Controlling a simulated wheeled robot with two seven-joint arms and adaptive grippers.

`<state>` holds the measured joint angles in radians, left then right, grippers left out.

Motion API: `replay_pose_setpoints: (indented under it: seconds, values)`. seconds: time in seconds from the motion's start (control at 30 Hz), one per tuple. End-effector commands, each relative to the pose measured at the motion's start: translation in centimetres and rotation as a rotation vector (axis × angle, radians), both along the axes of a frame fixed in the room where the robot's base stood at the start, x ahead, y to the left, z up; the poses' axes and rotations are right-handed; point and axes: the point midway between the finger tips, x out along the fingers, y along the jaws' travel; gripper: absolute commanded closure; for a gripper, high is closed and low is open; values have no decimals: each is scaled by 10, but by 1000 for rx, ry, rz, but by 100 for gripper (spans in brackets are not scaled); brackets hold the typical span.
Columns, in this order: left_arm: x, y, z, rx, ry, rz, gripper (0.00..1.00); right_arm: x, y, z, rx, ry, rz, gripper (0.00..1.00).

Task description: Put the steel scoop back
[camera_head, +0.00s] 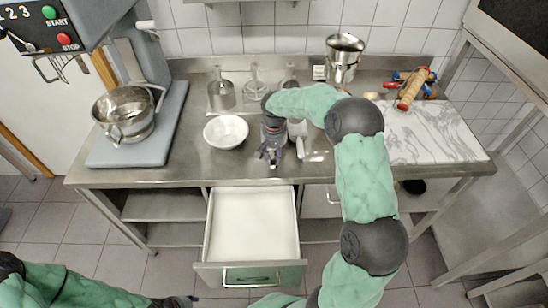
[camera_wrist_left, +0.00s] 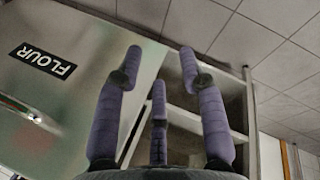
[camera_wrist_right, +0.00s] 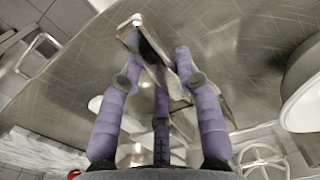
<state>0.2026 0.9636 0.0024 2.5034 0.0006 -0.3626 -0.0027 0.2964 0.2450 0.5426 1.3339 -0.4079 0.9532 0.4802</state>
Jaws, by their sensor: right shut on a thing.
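My right gripper (camera_head: 271,152) is low over the steel worktop, right of the white bowl. In the right wrist view, its fingers (camera_wrist_right: 157,68) are shut on a narrow steel piece, which I take to be the steel scoop (camera_wrist_right: 158,62). Its outline is partly hidden by the fingers, and in the head view I cannot make it out clearly. My left gripper (camera_wrist_left: 160,70) is open and empty, in front of a steel drawer front with a FLOUR label (camera_wrist_left: 43,58). A drawer (camera_head: 210,225) below the worktop is pulled open and its white inside looks empty.
A mixer with a steel bowl (camera_head: 124,112) is at left. A steel pot (camera_head: 344,56), marble board (camera_head: 435,133) and rolling pin (camera_head: 412,88) are at right. The front left worktop is clear.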

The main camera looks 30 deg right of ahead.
Motion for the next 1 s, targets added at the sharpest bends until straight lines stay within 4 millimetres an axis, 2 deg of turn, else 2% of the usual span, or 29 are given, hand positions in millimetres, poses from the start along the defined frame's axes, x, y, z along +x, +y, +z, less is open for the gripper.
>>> replay_pose_setpoints:
  seconds: [0.1,0.47,0.5,0.53,0.57,0.87,1.0]
  values:
    - [0,0,-3,0,0,0,60,0,0,-11,0,-1,0,100]
    - [0,0,-4,0,0,0,60,0,0,-14,0,-1,0,100]
    - [0,0,-4,0,0,0,60,0,0,-14,1,-1,0,55]
    - [0,0,-4,0,0,0,60,0,0,-14,1,-1,0,46]
    - [0,0,-4,0,0,0,60,0,0,-14,1,-1,0,43]
    - [0,0,-3,0,0,0,60,0,0,-13,1,-1,0,43]
    - [0,0,-1,0,0,0,60,0,0,-5,0,-2,-1,43]
